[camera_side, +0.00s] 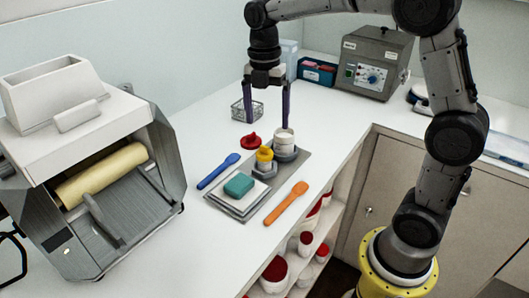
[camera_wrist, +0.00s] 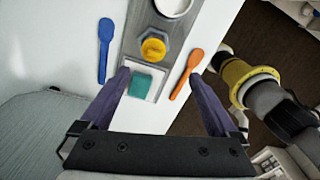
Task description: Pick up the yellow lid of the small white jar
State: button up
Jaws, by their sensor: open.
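The small white jar with its yellow lid (camera_side: 264,154) sits in a grey holder on a grey tray (camera_side: 297,165) on the white counter. In the wrist view the yellow lid (camera_wrist: 153,47) is seen from above, above the teal block in the picture. My gripper (camera_side: 267,108) is open and empty, pointing down, with its two purple fingers wide apart. It hangs above and behind the jar in the side view, clear of it. In the wrist view the fingertips (camera_wrist: 160,72) are on either side of the teal block, below the lid in the picture. The jar's body is mostly hidden.
A larger open white jar (camera_side: 284,137) stands behind the lid. A teal block (camera_side: 239,185) lies on the tray's front end. A blue spatula (camera_side: 218,171) and an orange one (camera_side: 286,203) flank the tray. A red lid (camera_side: 250,141) lies nearby. The roller mill (camera_side: 95,160) stands left.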

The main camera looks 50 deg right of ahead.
aim_at(265, 146)
jog(key=shift+m+t, duration=0.3)
jog(key=shift+m, duration=0.6)
jog(key=f, duration=0.9)
jog(key=shift+w+f, duration=0.3)
jog(key=shift+w, duration=0.05)
jog(key=c, duration=1.4)
jog(key=shift+r, duration=0.1)
